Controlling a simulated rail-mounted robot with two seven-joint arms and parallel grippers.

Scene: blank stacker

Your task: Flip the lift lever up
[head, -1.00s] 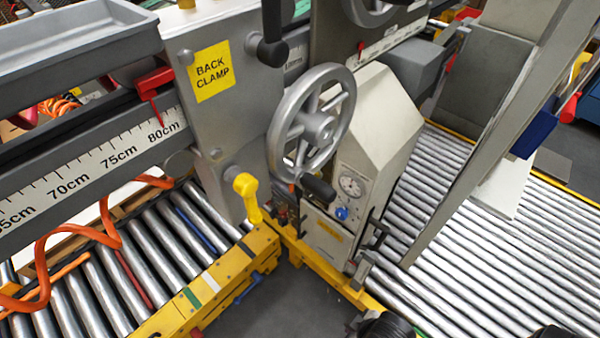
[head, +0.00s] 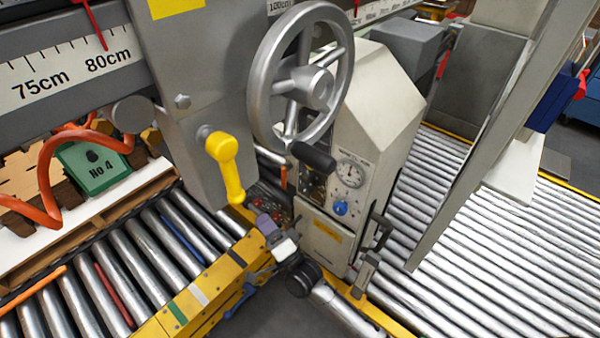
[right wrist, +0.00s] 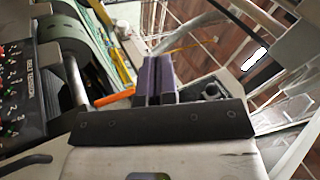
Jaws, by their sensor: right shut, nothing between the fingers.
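No lever label is readable, so I cannot tell which lever is the lift lever. A small orange lever (head: 283,177) stands on the control box, just above a dark panel with buttons (head: 272,198). An orange bar, apparently that lever, shows in the right wrist view (right wrist: 115,98), left of my fingers. A larger yellow lever (head: 226,165) hangs down on the grey clamp plate. My right gripper (head: 262,220) is shut and empty, below the orange lever at the panel's lower edge. Its purple-grey fingers lie together in the right wrist view (right wrist: 156,62). My left gripper is out of view.
A large handwheel (head: 318,88) with a black knob (head: 312,156) overhangs the panel. The beige box (head: 372,110) carries a gauge (head: 350,173) and a blue knob (head: 340,208). Yellow-framed rollers lie left, a roller bed (head: 500,240) right. An orange hose (head: 45,175) hangs left.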

